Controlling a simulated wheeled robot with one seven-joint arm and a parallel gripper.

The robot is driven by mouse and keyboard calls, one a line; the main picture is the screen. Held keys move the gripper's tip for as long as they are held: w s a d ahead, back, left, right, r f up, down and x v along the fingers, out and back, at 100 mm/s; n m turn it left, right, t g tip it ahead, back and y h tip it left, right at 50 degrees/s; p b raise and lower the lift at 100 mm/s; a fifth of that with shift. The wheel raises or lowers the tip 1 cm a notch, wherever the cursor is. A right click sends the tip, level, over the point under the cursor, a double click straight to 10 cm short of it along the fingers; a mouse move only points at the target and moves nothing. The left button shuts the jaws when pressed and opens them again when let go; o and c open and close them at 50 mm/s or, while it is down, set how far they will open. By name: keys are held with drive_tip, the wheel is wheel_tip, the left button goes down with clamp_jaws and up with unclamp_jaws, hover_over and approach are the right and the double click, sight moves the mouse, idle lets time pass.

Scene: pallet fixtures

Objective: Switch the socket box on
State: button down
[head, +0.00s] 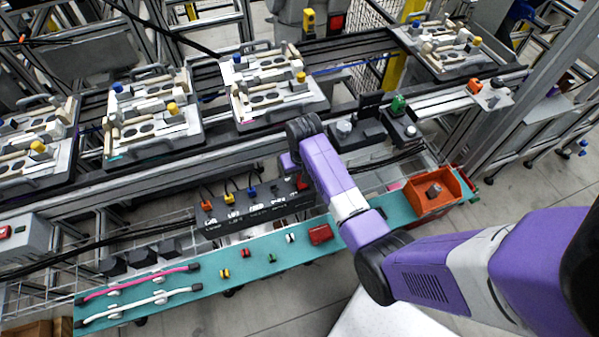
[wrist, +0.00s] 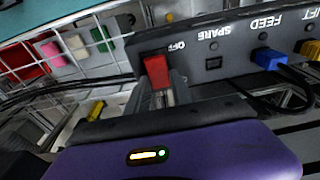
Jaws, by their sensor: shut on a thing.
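The socket box (head: 240,213) is a long black strip with white labels, in the middle of the head view. In the wrist view the socket box (wrist: 200,45) shows upside-down labels FEED, SPARE and OFF, an empty SPARE socket (wrist: 213,63) and the blue plug (wrist: 273,59). The red switch (wrist: 156,70) is at its end beside OFF. My gripper (wrist: 165,88) is shut on the red switch, its fingers partly hidden by my purple wrist. In the head view my arm covers the box's right end.
A teal shelf (head: 190,292) in front holds pink and white cables, small coloured parts and a red block (head: 320,234). An orange bin (head: 411,198) stands at its right end. Pallets with fixtures (head: 155,115) line the conveyor behind. Black cables run left of the box.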

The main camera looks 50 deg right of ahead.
drive_tip(key=shift+s+a+t+h, duration=0.2)
drive_tip(key=shift+s+t+h, duration=0.1)
drive_tip(key=shift+t+h, duration=0.55)
drive_tip(key=shift+r+t, duration=0.1)
drive_tip(key=shift+t, duration=0.35)
drive_tip(key=c, duration=1.1)
unclamp_jaws()
drive_tip(key=shift+v, duration=3.9)
